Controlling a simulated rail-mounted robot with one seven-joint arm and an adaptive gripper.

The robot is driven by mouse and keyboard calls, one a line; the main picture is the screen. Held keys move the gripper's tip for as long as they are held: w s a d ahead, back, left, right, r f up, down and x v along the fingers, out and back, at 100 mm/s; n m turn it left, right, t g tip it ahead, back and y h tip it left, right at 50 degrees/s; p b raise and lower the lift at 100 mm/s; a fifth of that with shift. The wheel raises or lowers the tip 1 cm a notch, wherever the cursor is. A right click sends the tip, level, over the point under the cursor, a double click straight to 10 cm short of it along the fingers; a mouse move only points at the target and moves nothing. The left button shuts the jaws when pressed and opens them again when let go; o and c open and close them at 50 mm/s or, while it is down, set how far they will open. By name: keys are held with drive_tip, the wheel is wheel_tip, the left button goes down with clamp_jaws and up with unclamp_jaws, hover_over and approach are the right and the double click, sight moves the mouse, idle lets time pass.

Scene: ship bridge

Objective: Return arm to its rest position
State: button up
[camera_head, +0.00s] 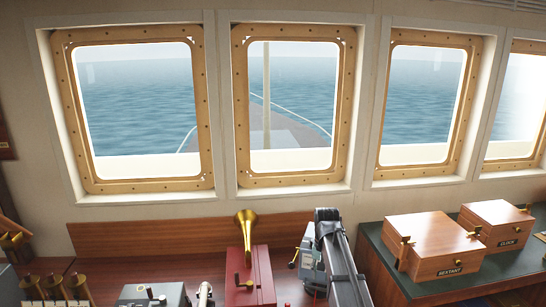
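A dark grey and black arm link (338,256), which looks like part of my arm, rises from the bottom edge of the head view, right of centre. Its rounded upper end stands in front of the wooden panel below the windows. I cannot make out my gripper or its fingertips. Whether it holds anything does not show.
A red box with a brass horn (246,232) stands left of the arm. A grey lever unit (307,250) is close at the arm's left side. Two wooden boxes (440,243) (497,220) rest on the green-topped counter (400,278) at right. Brass cylinders (54,286) stand lower left. Windows line the wall.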

drive_tip(key=s+f+n+g+b, duration=0.1)
drive_tip(key=s+f+g+b, duration=0.2)
drive_tip(key=s+f, duration=2.1)
drive_tip(key=s+f+n+g+b, duration=0.1)
drive_tip(key=s+f+g+b, duration=0.2)
drive_tip(key=s+f, duration=2.1)
drive_tip(key=s+b, duration=0.1)
drive_tip(key=s, duration=0.3)
drive_tip(key=shift+s+d+f+g, duration=0.2)
drive_tip(key=shift+s+d+g, duration=0.1)
drive_tip(key=shift+s+g, duration=0.1)
